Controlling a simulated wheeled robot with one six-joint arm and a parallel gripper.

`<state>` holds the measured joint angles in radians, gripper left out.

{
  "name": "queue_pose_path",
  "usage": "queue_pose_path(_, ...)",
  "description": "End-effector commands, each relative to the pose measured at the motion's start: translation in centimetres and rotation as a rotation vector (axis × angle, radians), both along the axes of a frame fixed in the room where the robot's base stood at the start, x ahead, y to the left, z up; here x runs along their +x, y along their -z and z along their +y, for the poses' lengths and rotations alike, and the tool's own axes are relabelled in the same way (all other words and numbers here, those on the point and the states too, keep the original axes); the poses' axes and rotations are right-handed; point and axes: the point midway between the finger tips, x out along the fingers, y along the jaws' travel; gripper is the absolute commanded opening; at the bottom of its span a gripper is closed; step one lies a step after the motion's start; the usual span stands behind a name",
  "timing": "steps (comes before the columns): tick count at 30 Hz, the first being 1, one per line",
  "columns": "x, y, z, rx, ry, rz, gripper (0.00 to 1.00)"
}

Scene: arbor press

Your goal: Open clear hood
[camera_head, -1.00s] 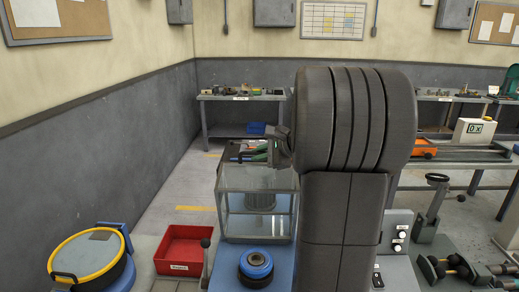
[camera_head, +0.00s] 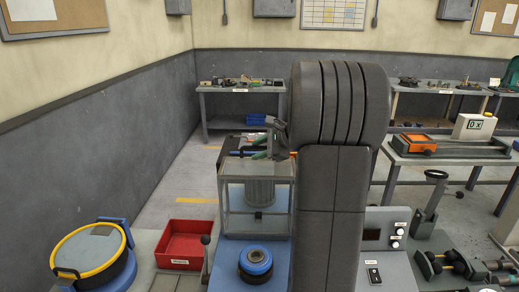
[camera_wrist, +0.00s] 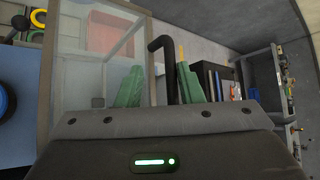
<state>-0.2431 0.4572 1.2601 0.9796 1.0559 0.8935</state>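The clear hood (camera_head: 236,206) is a see-through box with grey edges on a blue base, left of my arm in the head view. It looks closed, and a grey cylinder (camera_head: 260,191) shows inside. My gripper (camera_head: 268,148) is above the hood's top rear area, partly hidden by my arm. In the wrist view my gripper (camera_wrist: 160,85) has two green fingers spread apart. A dark bent bar (camera_wrist: 163,48), perhaps the hood's handle, shows between them. I cannot tell if they touch it. The hood's clear panel (camera_wrist: 75,65) lies to the left there.
A blue and black round part (camera_head: 255,264) sits in front of the hood. A red bin (camera_head: 184,243) and a yellow-rimmed round container (camera_head: 90,255) stand to the left. A control box with switches (camera_head: 385,240) is right of my arm. Benches stand behind.

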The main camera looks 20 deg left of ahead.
Motion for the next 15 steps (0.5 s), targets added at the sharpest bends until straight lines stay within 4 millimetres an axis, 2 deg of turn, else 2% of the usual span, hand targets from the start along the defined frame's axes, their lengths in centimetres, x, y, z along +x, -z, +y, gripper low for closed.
queue_pose_path(8,-0.1,-0.1,-0.2,0.001,0.001,-0.001,0.33)
queue_pose_path(11,-0.2,-0.5,-0.9,0.001,0.001,-0.002,0.33)
queue_pose_path(15,-0.8,-1.9,-3.1,0.002,0.004,-0.003,0.33)
